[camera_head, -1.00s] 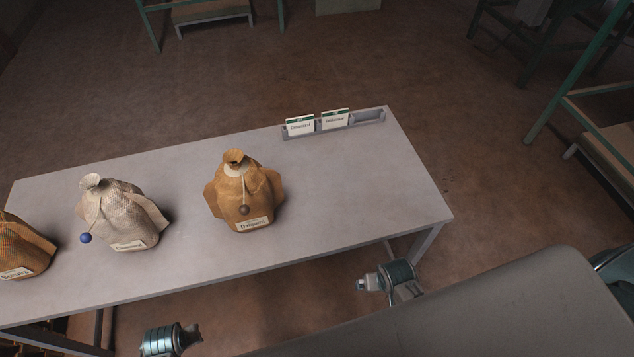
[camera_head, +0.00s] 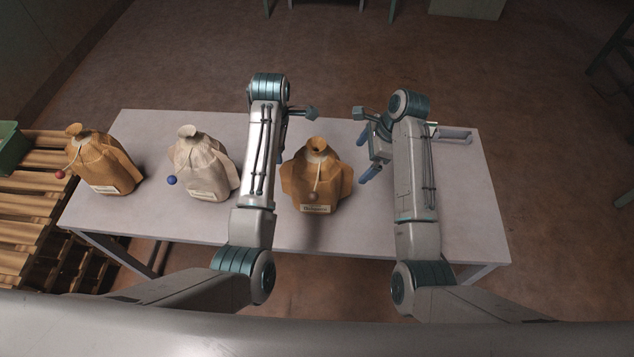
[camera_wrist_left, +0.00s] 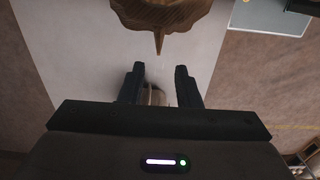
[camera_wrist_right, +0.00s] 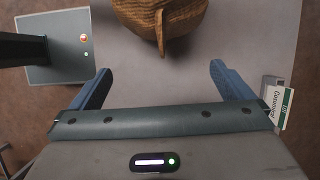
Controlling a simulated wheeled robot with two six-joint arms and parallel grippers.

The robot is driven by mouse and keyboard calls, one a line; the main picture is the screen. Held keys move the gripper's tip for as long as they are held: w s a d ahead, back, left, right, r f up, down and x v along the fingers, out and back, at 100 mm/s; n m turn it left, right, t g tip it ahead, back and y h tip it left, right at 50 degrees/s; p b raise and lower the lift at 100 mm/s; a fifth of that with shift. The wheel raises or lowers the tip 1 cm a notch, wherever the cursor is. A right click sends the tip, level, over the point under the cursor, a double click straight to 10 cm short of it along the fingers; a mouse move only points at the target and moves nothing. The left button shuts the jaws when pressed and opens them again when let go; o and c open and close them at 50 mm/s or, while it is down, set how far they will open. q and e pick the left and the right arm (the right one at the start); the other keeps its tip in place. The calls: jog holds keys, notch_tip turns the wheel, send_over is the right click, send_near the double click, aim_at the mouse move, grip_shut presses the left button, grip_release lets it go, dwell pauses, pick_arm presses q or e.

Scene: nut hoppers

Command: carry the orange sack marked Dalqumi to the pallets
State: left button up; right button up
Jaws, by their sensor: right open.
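An orange-brown sack (camera_head: 318,180) with a gathered neck, side ears, a brown ball on a cord and a white label stands upright on the table between my two forearms. Its label is too small to read surely. My right gripper (camera_head: 366,156) is open to its right, fingers apart and empty. In the right wrist view a woven sack ear (camera_wrist_right: 163,25) points toward the wide gap between the fingers. My left gripper (camera_wrist_left: 159,75) is partly open and empty; in the head view my forearm mostly hides it. A sack ear (camera_wrist_left: 160,15) lies ahead of it.
On the grey table (camera_head: 470,215), a cream sack (camera_head: 203,165) with a blue ball and another orange sack (camera_head: 103,165) with a red ball stand left. A card holder (camera_head: 455,136) is at the back right. Wooden slatted pallets (camera_head: 30,215) and a green bin (camera_head: 10,150) lie left.

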aim_at(284, 170)
pick_arm(q)
jog(key=shift+w+d+r, duration=0.2)
jog(key=shift+d+r, duration=0.05)
jog(key=shift+r, duration=0.35)
pick_arm(e)
jog(key=shift+w+a+r, duration=0.15)
jog(key=shift+a+r, duration=0.25)
jog(key=shift+r, duration=0.15)
pick_arm(q)
jog(key=shift+f, duration=0.65)
pick_arm(e)
jog(key=shift+a+f, duration=0.2)
jog(key=shift+f, duration=0.4)
pick_arm(q)
notch_tip(284, 170, down, 10)
jog(key=shift+r, duration=0.2)
pick_arm(e)
jog(key=x, duration=0.9)
jog(key=shift+a+f, duration=0.15)
jog(key=shift+f, duration=0.15)
